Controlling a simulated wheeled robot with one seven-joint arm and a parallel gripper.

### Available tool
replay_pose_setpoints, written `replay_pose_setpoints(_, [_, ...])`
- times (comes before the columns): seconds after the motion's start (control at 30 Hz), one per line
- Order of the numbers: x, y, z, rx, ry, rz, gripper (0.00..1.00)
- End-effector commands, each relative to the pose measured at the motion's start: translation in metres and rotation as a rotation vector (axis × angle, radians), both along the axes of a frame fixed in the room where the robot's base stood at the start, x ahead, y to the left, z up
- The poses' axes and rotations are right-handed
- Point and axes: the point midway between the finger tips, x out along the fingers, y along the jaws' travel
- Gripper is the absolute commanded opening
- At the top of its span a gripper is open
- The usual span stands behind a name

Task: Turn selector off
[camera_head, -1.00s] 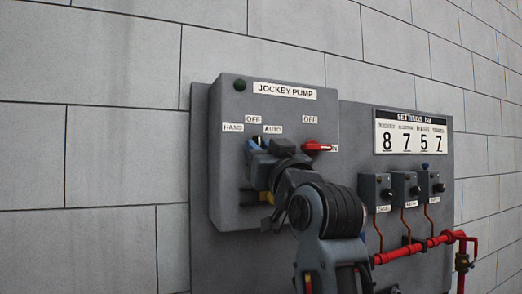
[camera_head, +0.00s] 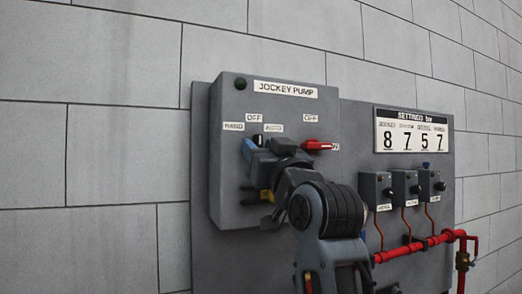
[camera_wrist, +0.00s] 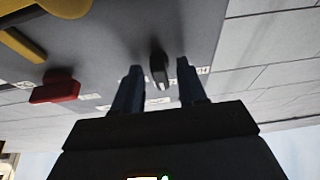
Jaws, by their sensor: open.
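The jockey pump box (camera_head: 228,190) is grey and hangs on a wall panel. Its selector is a small dark knob (camera_wrist: 158,70), seen in the wrist view between my two fingers. It also shows in the head view (camera_head: 258,140) as a dark sliver just below the OFF label (camera_head: 254,118), between HAND (camera_head: 233,126) and AUTO (camera_head: 273,128). My gripper (camera_wrist: 160,65) is open, its bluish fingers on either side of the knob with gaps visible. In the head view, my gripper and wrist hide most of the selector; its exact pointing is hard to tell.
A red handle (camera_head: 318,145) sits right of my gripper, under another OFF label. A yellow part (camera_head: 266,195) shows below my gripper. Further right are a settings plate (camera_head: 411,132), several small switch boxes (camera_head: 405,187) and red pipe (camera_head: 420,246). The left wall is clear.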

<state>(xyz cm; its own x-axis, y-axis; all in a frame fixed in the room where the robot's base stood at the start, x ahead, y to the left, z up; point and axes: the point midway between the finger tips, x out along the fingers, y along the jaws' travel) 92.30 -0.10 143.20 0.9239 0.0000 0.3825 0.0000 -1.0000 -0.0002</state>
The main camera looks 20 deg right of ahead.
Motion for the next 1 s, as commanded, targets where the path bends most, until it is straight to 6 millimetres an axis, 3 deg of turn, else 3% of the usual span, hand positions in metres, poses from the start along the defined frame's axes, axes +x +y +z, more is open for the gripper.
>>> replay_pose_setpoints(0.5, [-0.064,0.0,-0.029,0.0,0.0,0.001,0.41])
replay_pose_setpoints(1.0, [-0.071,0.0,-0.03,0.0,0.001,0.0,0.41])
